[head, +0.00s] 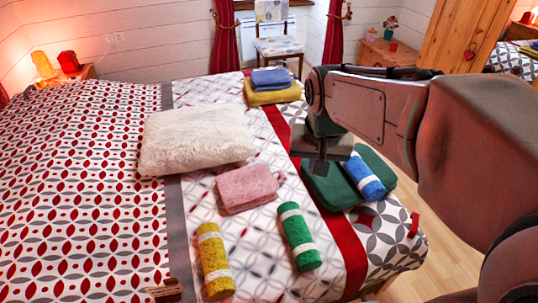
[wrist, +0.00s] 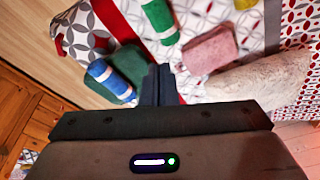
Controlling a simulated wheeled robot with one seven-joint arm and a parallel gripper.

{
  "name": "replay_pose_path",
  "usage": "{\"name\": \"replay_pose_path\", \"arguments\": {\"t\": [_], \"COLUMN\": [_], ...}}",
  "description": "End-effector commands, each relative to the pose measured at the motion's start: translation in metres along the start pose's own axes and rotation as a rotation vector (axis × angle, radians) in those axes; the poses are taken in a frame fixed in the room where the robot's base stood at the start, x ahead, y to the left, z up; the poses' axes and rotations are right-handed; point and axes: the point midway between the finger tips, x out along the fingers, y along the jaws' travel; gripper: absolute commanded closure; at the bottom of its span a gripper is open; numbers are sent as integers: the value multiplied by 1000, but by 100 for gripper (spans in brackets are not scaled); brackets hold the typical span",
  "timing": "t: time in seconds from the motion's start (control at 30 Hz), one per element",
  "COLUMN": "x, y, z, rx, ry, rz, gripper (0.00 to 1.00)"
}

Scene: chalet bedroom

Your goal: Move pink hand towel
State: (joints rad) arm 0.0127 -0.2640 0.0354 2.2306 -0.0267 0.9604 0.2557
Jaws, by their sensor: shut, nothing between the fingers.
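The pink hand towel (head: 247,188) lies folded flat on the bed, in front of the white fluffy cushion (head: 196,139). In the wrist view the pink hand towel (wrist: 210,50) is at the upper right, close to the cushion (wrist: 255,80). My gripper (head: 321,178) hangs to the right of the pink towel in the head view, apart from it. In the wrist view my gripper (wrist: 158,72) shows its dark fingers together, with nothing held. They point down between the pink towel and the dark green towel (wrist: 128,65).
Nearby on the bed lie a rolled green towel (head: 299,237), a rolled yellow towel (head: 214,261), and a blue roll (head: 364,176) on folded dark green towels (head: 331,188). A folded blue towel (head: 271,77) on a yellow one (head: 272,95) lies farther back. A chair (head: 277,46) stands beyond the bed.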

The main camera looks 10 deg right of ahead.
Motion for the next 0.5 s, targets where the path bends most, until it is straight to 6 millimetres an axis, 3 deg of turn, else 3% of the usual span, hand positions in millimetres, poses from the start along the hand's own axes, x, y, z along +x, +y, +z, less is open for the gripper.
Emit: {"name": "replay_pose_path", "arguments": {"t": [0.03,0.17,0.37,0.5], "x": [18,46,102,151], "y": [-6,-22,-41,-52], "z": [-17,-60,-123,-163], "rx": [37,151,340,476], "ry": [-12,-34,-67,-89], "rz": [6,20,43,58], "gripper": [100,100,100,100]}}
